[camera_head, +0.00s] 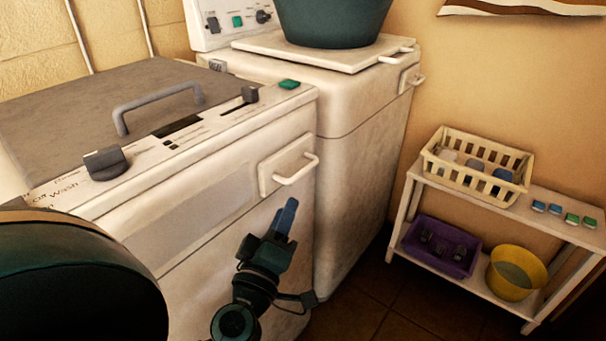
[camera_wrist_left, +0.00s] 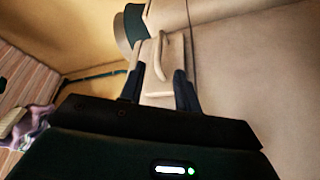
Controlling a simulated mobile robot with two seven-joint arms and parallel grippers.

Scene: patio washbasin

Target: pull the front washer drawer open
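The front washer (camera_head: 215,205) is a worn white machine with a grey lid. Its small drawer (camera_head: 268,176) is at the upper right of the front face and looks flush, with a white bar handle (camera_head: 297,173). My left gripper (camera_head: 289,208) is just below the handle, apart from it in the head view. In the left wrist view its two fingers (camera_wrist_left: 158,86) are spread with nothing gripped. The drawer handle (camera_wrist_left: 162,58) shows ahead, in line with the gap between them. The nearer finger hides the other in the head view. My right gripper is not in view.
A second washer (camera_head: 365,140) stands behind, with its own drawer handle (camera_head: 417,80) and a dark green tub (camera_head: 333,22) on top. At right, a low white shelf (camera_head: 545,213) holds a cream basket (camera_head: 437,160), a purple bin (camera_head: 440,262) and a yellow bucket (camera_head: 535,268). Floor between is clear.

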